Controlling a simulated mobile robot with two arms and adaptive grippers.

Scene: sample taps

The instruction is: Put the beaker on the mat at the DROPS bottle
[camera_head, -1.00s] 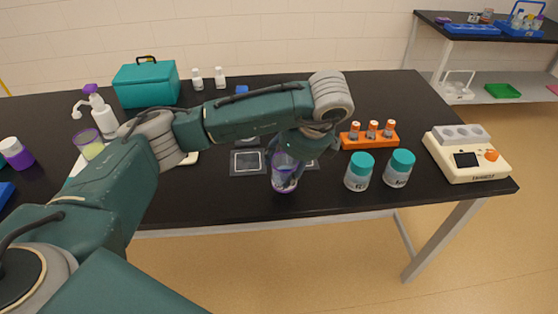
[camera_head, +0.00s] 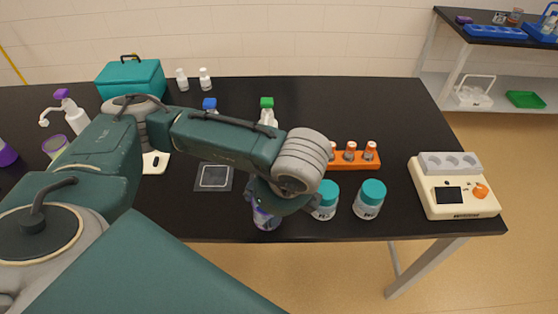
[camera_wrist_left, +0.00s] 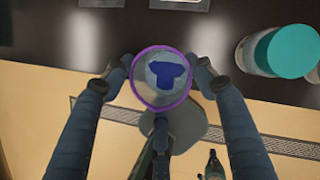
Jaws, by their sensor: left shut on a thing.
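My left gripper (camera_wrist_left: 165,64) is shut on the clear beaker (camera_wrist_left: 160,92), its fingers on either side of the purple rim. A blue shape shows inside the rim. In the head view the beaker (camera_head: 264,219) hangs below my left gripper (camera_head: 268,205), at the table's front edge. A dark square mat (camera_head: 214,178) with a pale outline lies left of and behind it; my arm hides the area to its right. Behind my arm stand a blue-capped bottle (camera_head: 209,104) and a green-capped bottle (camera_head: 267,112). Their labels are hidden, so I cannot tell which is DROPS. My right gripper is out of view.
Two teal-lidded jars (camera_head: 326,200) (camera_head: 369,199) stand close to the right of the beaker. An orange rack (camera_head: 357,160) with vials is behind them. A cream device (camera_head: 455,190) is at the right end. A teal case (camera_head: 130,78) and pump bottle (camera_head: 72,112) are at the left.

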